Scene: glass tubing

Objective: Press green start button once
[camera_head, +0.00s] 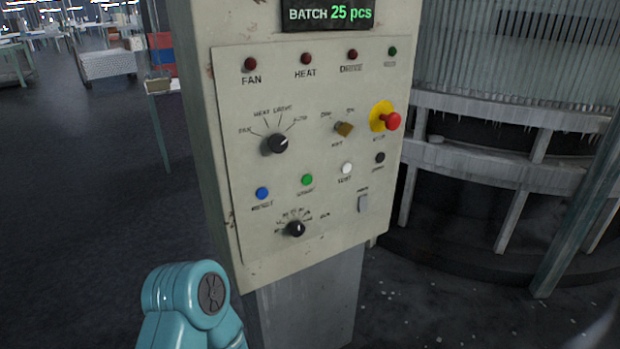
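The green start button (307,179) sits on the front of a beige control cabinet (330,110). A small label under it is too blurred to read surely. A blue button (262,193) is to its left and a white button (347,168) to its right. Nothing covers or touches the green button. A teal link of my arm shows at the bottom left, in front of and below the panel. Neither of my grippers is in view.
A red mushroom stop knob (392,121) on a yellow plate sticks out at the panel's right. Rotary knobs (277,143) and (296,229) also protrude. A display (328,14) reads "BATCH 25 pcs". A round metal machine (500,150) stands at right; open floor lies left.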

